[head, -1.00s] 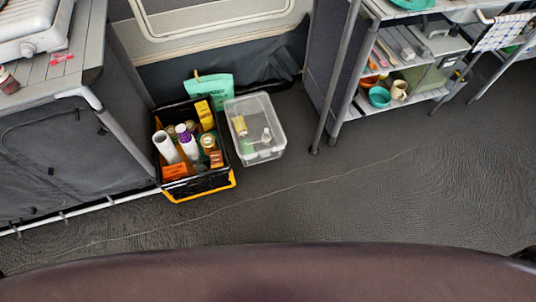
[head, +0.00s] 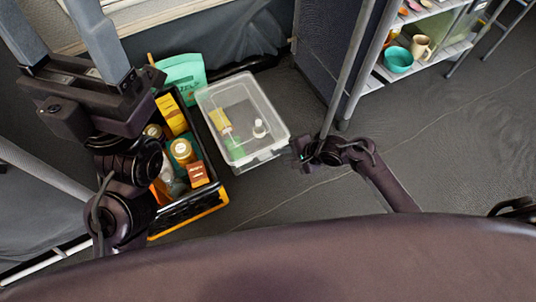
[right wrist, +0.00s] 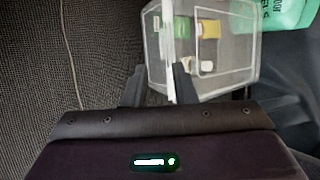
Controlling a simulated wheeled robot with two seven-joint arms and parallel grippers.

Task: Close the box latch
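The clear plastic box (head: 270,98) stands on the floor in the middle of the head view, with a few small items visible inside. It also shows in the right wrist view (right wrist: 235,80). Its latch is too small to make out. My right gripper (head: 300,148) is low beside the box's right side. In the right wrist view its two fingers (right wrist: 159,82) are apart with nothing held between them; one finger overlaps the box's edge, and contact cannot be told. My left gripper (head: 52,35) is at upper left, its fingers spread and empty, its tips cut off by the frame.
A black and yellow crate (head: 208,205) with bottles and cartons stands left of the box, partly hidden by my left arm. A teal bag (head: 180,75) is behind it. A shelf rack (head: 345,100) stands to the right. The floor in front right is clear.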

